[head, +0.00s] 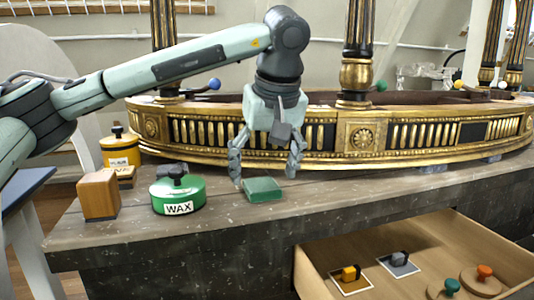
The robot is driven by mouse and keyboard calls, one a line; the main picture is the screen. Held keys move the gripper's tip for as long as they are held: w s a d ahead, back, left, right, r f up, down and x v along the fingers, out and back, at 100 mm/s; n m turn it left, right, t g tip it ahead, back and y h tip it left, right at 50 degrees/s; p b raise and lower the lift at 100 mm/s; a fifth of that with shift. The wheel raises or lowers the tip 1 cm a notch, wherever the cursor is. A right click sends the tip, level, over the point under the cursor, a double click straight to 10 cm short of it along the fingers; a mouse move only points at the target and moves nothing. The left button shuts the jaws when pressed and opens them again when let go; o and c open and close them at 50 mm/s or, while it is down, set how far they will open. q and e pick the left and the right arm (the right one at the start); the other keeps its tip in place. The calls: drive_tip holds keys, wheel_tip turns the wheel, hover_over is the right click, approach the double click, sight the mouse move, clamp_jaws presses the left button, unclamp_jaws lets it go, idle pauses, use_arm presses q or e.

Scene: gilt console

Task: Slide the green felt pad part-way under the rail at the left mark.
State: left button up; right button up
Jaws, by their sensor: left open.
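The green felt pad (263,189) lies flat on the speckled bench top, in front of the gilt console's lower rail (215,133). No part of the pad visibly reaches under the rail. My left gripper (265,177) points down just above the pad, its open fingers on either side of it, with nothing held between them. Whether a fingertip touches the pad or bench is unclear. A blue ball (214,84) shows above the rail at left; I cannot tell if it is the left mark. My right gripper is out of view.
A green WAX tin (178,194), a wooden block (98,195) and a yellow-and-black pot (120,148) stand left of the pad. An open drawer (420,250) with several small items juts out at lower right. The bench right of the pad is clear.

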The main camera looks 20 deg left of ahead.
use_arm(q)
drive_tip(key=shift+x, duration=1.3)
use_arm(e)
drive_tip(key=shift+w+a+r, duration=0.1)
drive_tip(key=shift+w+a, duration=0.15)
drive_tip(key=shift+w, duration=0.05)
use_arm(q)
drive_tip(key=shift+c, duration=0.3)
drive_tip(key=c, duration=1.2)
drive_tip(key=shift+o, duration=0.2)
drive_tip(key=shift+w, duration=0.1)
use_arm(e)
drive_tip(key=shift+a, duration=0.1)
